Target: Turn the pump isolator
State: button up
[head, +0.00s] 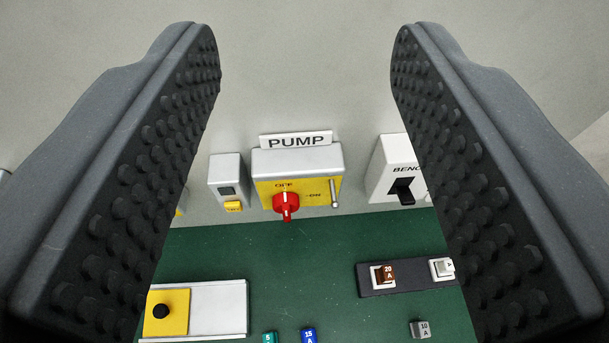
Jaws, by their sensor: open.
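The pump isolator (298,177) is a grey box with a yellow front, mounted at the wall behind the green bench, under a white sign (296,140) reading PUMP. Its red rotary knob (286,206) stands upright, with its white mark toward OFF at the top; ON is printed to the right. A metal rod or handle (335,193) sits at the right of the yellow front. My gripper (305,45) is open and empty. Its two dark, studded fingers frame the isolator from left and right, well apart from it and nearer the camera.
A small grey box (227,177) with a yellow part stands left of the isolator. A white box (392,172) with a black switch, partly hidden by my right finger, stands right. On the green bench (270,250) are a panel with a black button (161,311), a fuse holder (375,291) and loose fuses (309,336).

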aim_at(285, 203)
jog(key=u, duration=0.95)
jog(key=k, duration=1.45)
jog(key=z, duration=1.25)
jog(key=i, duration=1)
